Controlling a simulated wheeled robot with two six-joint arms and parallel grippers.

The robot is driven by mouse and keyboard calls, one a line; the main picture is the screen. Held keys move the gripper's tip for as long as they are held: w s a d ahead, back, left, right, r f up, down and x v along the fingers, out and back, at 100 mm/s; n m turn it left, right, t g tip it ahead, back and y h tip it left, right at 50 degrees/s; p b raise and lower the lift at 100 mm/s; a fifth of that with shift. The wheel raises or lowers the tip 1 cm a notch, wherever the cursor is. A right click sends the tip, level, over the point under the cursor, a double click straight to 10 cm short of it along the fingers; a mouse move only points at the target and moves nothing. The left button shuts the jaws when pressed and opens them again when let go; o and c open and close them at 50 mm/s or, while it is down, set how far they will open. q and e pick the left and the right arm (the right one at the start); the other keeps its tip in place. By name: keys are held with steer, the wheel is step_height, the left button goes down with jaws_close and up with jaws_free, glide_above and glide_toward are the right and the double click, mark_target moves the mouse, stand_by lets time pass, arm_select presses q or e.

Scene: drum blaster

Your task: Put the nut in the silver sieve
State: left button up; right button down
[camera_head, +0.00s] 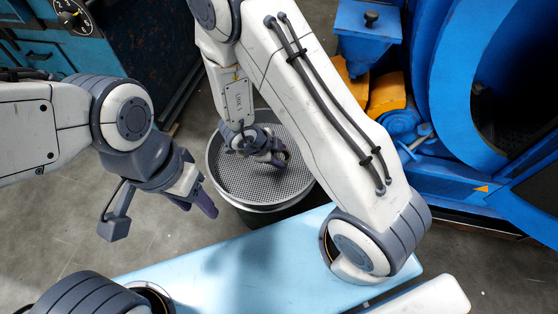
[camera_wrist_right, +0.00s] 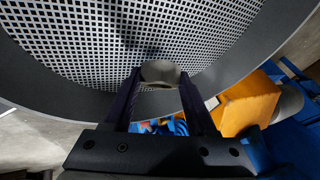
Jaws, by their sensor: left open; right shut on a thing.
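My right gripper (camera_head: 281,156) hangs over the right half of the mesh. In the right wrist view, my right gripper (camera_wrist_right: 160,82) is shut on the nut (camera_wrist_right: 160,72), a dark grey ring held between the fingertips, with the sieve mesh (camera_wrist_right: 90,45) behind it. The gap between nut and mesh is hard to judge. My left gripper (camera_head: 195,199) is open and empty, left of the sieve.
A large blue machine (camera_head: 450,100) stands at the right, with orange parts (camera_head: 385,92) near the sieve. A dark blue cabinet with a dial (camera_head: 75,18) is at the upper left. Grey floor (camera_head: 165,215) is clear left of the sieve.

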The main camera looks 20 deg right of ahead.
step_height(320, 180, down, 2)
steer(key=shift+f+b, duration=0.1)
steer(key=shift+b, duration=0.55)
arm_select(q)
step_height(320, 180, down, 2)
steer(key=shift+d+f, duration=0.1)
arm_select(e)
steer(key=c, duration=0.5)
jaws_free()
steer(key=shift+r, duration=0.2)
arm_select(q)
step_height(320, 180, up, 8)
steer(key=p, duration=0.8)
steer(key=shift+r+p, duration=0.25)
steer(key=shift+p, duration=0.1)
arm_select(e)
steer(key=v, duration=1.2)
